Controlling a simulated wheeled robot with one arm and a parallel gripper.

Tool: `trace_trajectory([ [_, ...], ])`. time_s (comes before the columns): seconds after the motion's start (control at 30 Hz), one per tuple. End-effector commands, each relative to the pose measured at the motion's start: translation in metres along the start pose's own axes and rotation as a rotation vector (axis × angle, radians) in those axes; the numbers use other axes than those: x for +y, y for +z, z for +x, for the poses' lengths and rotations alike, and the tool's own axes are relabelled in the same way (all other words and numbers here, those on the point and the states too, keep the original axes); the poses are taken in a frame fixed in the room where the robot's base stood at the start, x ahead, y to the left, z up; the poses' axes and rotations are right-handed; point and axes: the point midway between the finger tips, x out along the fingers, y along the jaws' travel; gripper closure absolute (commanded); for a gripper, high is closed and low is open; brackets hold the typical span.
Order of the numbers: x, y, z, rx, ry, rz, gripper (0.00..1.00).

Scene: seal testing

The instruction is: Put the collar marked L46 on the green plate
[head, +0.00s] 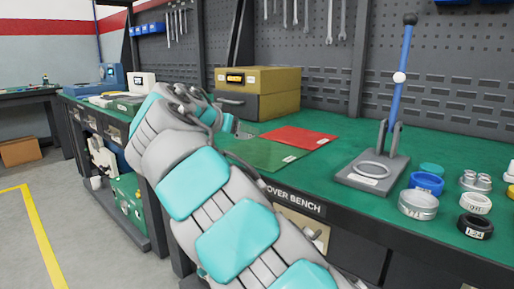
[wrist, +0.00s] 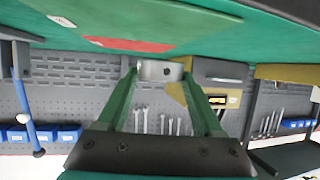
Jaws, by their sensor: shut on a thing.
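In the wrist view, which looks upside down, my gripper (wrist: 160,76) is shut on a silver-grey collar (wrist: 152,68). The collar sits between the tips of the two green fingers. A small dark mark shows on its side, too small to read. The green plate (head: 262,154) lies flat on the bench in the head view, partly behind my arm, with a small white label at its front right. My gripper is mostly hidden behind my own arm in the head view. The collar looks above the bench; its exact height over the plates is unclear.
A red plate (head: 302,137) lies behind the green plate. A press with a blue lever (head: 402,75) stands to the right. Several other collars, including a silver one (head: 417,207) and a black one (head: 475,226), stand at the right. A drawer box (head: 262,105) stands behind.

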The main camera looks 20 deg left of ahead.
Motion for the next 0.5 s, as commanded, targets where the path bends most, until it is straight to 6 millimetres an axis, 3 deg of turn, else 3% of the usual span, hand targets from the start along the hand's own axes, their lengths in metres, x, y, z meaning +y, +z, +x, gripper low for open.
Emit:
trace_trajectory([
  [0.2, 0.022, -0.005, 0.018, -0.002, 0.006, 0.0, 1.0],
  [0.5, 0.032, -0.006, 0.028, -0.001, 0.001, 0.001, 1.0],
])
